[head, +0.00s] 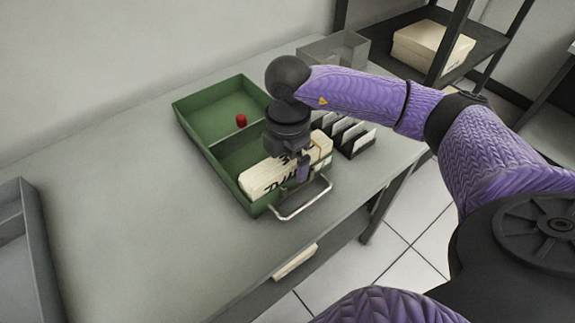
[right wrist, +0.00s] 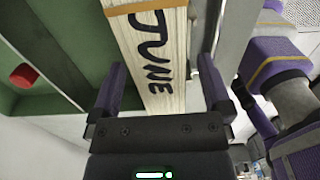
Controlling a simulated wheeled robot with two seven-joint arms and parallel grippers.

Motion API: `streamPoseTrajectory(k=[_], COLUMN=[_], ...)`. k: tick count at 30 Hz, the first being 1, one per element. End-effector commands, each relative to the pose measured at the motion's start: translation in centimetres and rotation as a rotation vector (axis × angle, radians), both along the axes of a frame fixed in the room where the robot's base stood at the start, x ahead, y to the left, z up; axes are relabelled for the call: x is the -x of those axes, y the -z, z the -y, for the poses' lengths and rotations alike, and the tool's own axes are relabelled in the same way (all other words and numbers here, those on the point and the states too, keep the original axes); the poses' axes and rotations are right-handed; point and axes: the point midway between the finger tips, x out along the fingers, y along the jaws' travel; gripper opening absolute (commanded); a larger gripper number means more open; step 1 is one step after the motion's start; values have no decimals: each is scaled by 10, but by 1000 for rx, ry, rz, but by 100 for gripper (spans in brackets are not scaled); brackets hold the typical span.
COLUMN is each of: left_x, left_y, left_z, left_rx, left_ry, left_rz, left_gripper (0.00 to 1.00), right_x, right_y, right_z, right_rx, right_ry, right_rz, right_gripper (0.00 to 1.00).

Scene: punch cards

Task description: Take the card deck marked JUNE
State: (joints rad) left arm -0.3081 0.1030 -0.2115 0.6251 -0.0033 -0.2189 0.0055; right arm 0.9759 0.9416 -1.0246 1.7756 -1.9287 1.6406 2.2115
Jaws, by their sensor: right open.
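The card deck marked JUNE (head: 258,181) is a cream block with black lettering, lying in the front compartment of a green tray (head: 190,139). In the right wrist view the word JUNE reads clearly on the deck (right wrist: 152,55), with an orange band across its far end. My right gripper (head: 303,172) is over the deck and hides part of it in the head view. In the wrist view its open fingers (right wrist: 160,88) stand on both sides of the deck, with a gap at each side.
A red cylinder (head: 241,120) sits in the tray's back compartment. A metal handle (head: 303,199) is at the tray's front right. A dark rack of cards (head: 357,146) stands close on the right. A grey bin (head: 37,268) is at left; the table between is clear.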

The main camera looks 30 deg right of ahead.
Motion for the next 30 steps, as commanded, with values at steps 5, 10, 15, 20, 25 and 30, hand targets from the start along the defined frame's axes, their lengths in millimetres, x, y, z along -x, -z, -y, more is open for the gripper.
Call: streamPoseTrajectory(k=[5, 10, 15, 20, 25, 30], left_x=[-2, -2, -3, -3, -2, -3], left_y=[0, 0, 0, 0, 0, -2], left_z=[0, 0, 0, 0, 0, 0], left_rx=[0, 0, 0, 0, -1, -1], left_ry=[0, 1, 1, 0, 0, 0], left_rz=[3, 4, 5, 4, 4, 4], left_gripper=[69, 69, 69, 69, 69, 69], right_x=[0, 0, 0, 0, 0, -1], right_y=[0, 0, -1, -1, -1, -8], right_z=[0, 0, 0, 0, 0, 0], right_rx=[-1, -1, -1, -1, -2, -2], right_ry=[0, -1, -1, -1, -1, -1], right_rz=[0, 0, 0, 0, 2, 4], right_gripper=[66, 30, 0, 0, 0, 0])
